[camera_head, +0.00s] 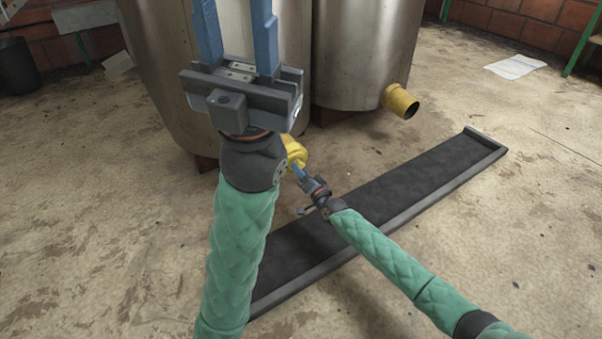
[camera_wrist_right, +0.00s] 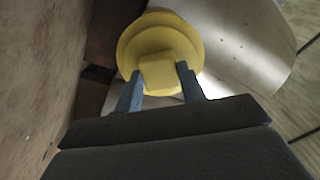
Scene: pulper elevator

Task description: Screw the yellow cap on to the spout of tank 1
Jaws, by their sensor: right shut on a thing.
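The yellow cap (camera_wrist_right: 162,38) is a round disc with a square grip block (camera_wrist_right: 158,74) facing my right wrist camera. My right gripper (camera_wrist_right: 160,80) is shut on that block, a blue finger on each side. In the head view the cap (camera_head: 295,152) is at the low front of the left steel tank (camera_head: 165,70), partly hidden behind my left gripper. That tank's spout is hidden, so I cannot tell whether the cap touches it or is threaded. My left gripper (camera_head: 236,25) is open and empty, its blue fingers pointing up in front of the tank.
A second steel tank (camera_head: 365,55) with an open yellow spout (camera_head: 401,101) stands to the right. A long dark tray (camera_head: 400,195) with raised edges lies on the floor under my right arm. A paper sheet (camera_head: 515,67) and a dark bin (camera_head: 17,66) are farther off.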

